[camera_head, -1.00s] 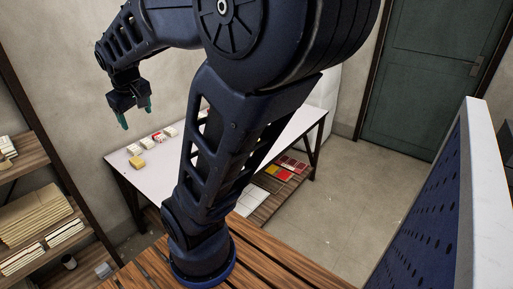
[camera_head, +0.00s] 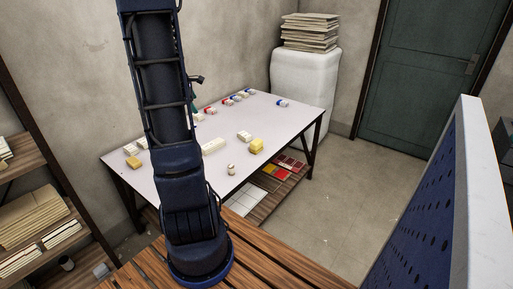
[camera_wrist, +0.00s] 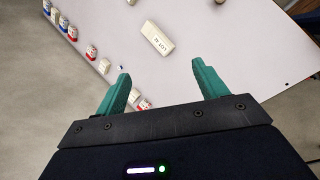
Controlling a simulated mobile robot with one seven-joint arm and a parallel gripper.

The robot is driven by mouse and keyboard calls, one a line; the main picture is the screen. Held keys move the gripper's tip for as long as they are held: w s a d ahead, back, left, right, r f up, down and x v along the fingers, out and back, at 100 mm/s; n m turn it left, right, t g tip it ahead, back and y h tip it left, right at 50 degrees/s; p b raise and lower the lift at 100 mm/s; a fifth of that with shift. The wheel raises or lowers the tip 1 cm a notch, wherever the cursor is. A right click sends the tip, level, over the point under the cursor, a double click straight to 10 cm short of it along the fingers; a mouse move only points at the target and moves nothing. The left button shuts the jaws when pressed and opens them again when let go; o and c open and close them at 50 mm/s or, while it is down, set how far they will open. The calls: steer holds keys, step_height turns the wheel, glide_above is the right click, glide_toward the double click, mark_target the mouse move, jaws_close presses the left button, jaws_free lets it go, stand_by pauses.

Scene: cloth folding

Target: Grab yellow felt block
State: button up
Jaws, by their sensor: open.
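Two yellow blocks lie on the white table (camera_head: 270,117) in the head view: one at the left end (camera_head: 134,163) and one near the front right edge (camera_head: 256,146). I cannot tell which is felt. My gripper (camera_wrist: 160,80) is open in the wrist view, its teal fingers apart with nothing between them. It is above the table, and a white lettered block (camera_wrist: 157,38) lies beyond the fingertips. No yellow block shows in the wrist view. In the head view my arm hides most of the gripper.
Small red-, blue- and white-marked containers (camera_head: 228,101) line the table's back edge. White pieces (camera_head: 244,135) lie near the right yellow block. The lower shelf holds coloured sheets (camera_head: 278,172). The table's right part has bare space.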

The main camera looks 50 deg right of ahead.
steer(key=s+d+f+n+g, duration=0.1)
steer(key=s+d+f+n, duration=0.25)
steer(key=d+f, duration=0.95)
steer(key=n, duration=0.5)
glide_above(257, 145)
steer(key=w, duration=0.2)
steer(key=shift+y, duration=0.4)
steer(key=f, duration=1.4)
steer(key=shift+w+a+f, duration=0.1)
steer(key=shift+a+f, duration=0.15)
steer(key=shift+f, duration=0.05)
steer(key=shift+x, duration=4.75)
steer(key=c, duration=1.1)
steer(key=shift+d+r, duration=0.1)
steer(key=shift+r, duration=0.1)
